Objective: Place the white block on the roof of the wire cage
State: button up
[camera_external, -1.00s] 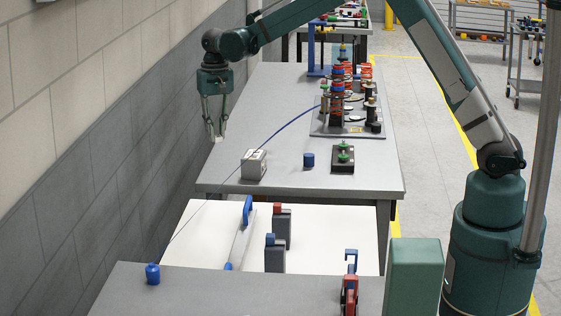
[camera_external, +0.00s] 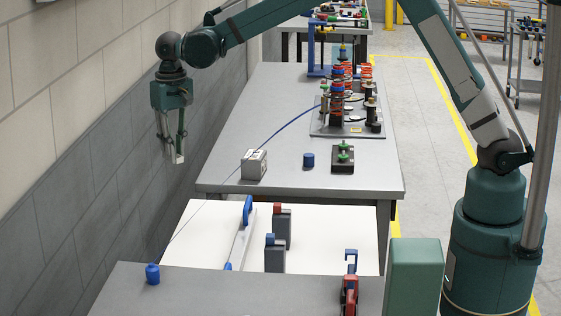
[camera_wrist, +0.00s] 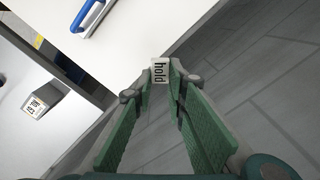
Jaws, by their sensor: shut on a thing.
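My gripper (camera_external: 171,150) hangs fingers down at the left, beyond the left edge of the tables and close to the wall. It is shut on a small white block (camera_external: 178,158), which is held in the air. In the wrist view, the white block (camera_wrist: 160,69) sits between the fingertips and shows the dark word "hold". I cannot make out a wire cage in either view.
A grey labelled box (camera_external: 254,165) stands near the grey table's left front corner, with a blue cylinder (camera_external: 308,160) to its right. A white surface (camera_external: 325,225) bears a blue-handled tool (camera_external: 247,210). A thin blue cable crosses the tables.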

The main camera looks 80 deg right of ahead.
jog(key=s+a+r+n, duration=0.2)
jog(key=a+r, duration=0.1)
jog(key=a, duration=1.6)
notch_tip(320, 180, up, 8)
jog(key=r+n+p, duration=0.1)
jog(key=n+p, duration=0.2)
jog(key=n, duration=0.4)
send_over(239, 283)
jog(key=shift+a+f, duration=0.1)
jog(key=shift+f, duration=0.15)
jog(key=shift+f, duration=2.95)
jog(key=shift+f, duration=2.05)
